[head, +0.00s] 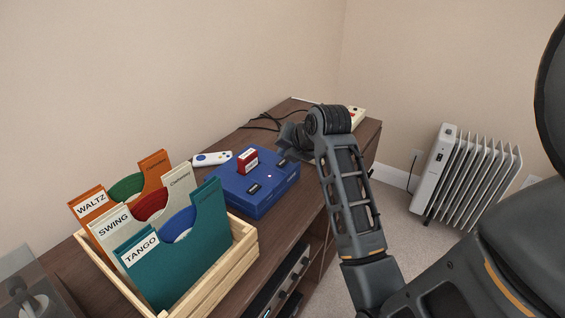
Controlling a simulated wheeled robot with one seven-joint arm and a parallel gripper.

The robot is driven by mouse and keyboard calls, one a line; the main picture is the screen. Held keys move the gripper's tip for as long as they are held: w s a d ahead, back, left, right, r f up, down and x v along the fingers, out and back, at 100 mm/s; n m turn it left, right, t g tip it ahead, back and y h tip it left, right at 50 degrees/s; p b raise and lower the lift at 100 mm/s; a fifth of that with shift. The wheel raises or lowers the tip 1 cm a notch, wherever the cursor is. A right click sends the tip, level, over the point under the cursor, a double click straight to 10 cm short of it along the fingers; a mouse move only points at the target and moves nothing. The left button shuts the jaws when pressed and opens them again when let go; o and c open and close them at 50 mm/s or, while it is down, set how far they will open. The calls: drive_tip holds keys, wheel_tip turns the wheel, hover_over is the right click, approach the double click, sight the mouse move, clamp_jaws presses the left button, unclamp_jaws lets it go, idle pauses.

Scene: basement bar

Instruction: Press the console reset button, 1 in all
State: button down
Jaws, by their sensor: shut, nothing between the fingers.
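The blue console (255,200) sits on the wooden cabinet top, with a red cartridge (248,160) standing in its upper side. Small dark labelled patches and a tiny light spot show on the console's top; I cannot tell which part is the reset button. My gripper (285,154) is shut and empty at the console's far right corner, close to its top. I cannot tell whether it touches the console. My own wrist and arm partly hide the gripper and the cabinet top behind it.
A white and blue controller (212,158) lies left of the console. A wooden crate (245,247) with labelled record dividers stands at the near left. Black cables (265,123) and a pale power strip (357,115) lie at the back. A white radiator (462,170) stands on the floor.

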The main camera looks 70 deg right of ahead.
sight(285, 165)
drive_tip(key=shift+f, duration=0.15)
idle(0.7)
drive_tip(key=shift+f, duration=0.3)
drive_tip(key=shift+f, duration=0.4)
idle(0.6)
drive_tip(key=shift+r, duration=0.15)
drive_tip(key=shift+r+p, duration=0.7)
wheel_tip(285, 165, up, 5)
drive_tip(key=p, duration=0.5)
idle(1.1)
